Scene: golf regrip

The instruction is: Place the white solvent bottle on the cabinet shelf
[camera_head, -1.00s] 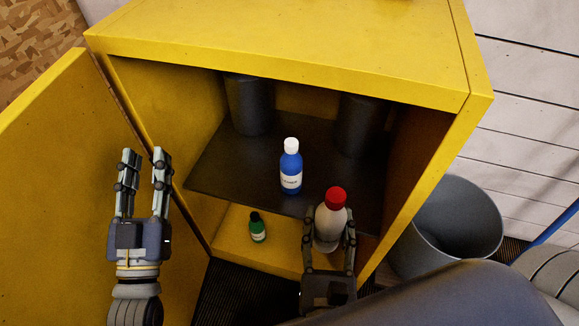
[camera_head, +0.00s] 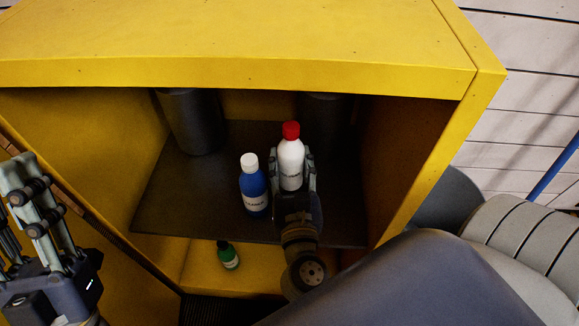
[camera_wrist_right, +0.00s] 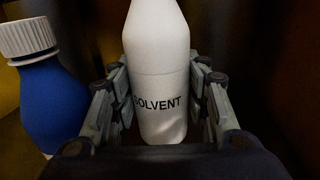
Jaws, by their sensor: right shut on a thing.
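The white solvent bottle (camera_head: 291,163) has a red cap and stands upright between the fingers of my right gripper (camera_head: 293,180), which is shut on it. It is inside the yellow cabinet (camera_head: 240,72), over the dark shelf (camera_head: 150,205); I cannot tell whether its base touches the shelf. In the right wrist view the bottle (camera_wrist_right: 158,80) shows its SOLVENT label between both fingers. My left gripper (camera_head: 35,200) is at the left edge with its fingers apart and nothing seen between them.
A blue bottle (camera_head: 254,190) with a white cap stands on the shelf just left of the solvent bottle. Dark cylinders (camera_head: 192,122) stand at the back. A small green bottle (camera_head: 228,256) is on the cabinet floor below. The shelf's left part is clear.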

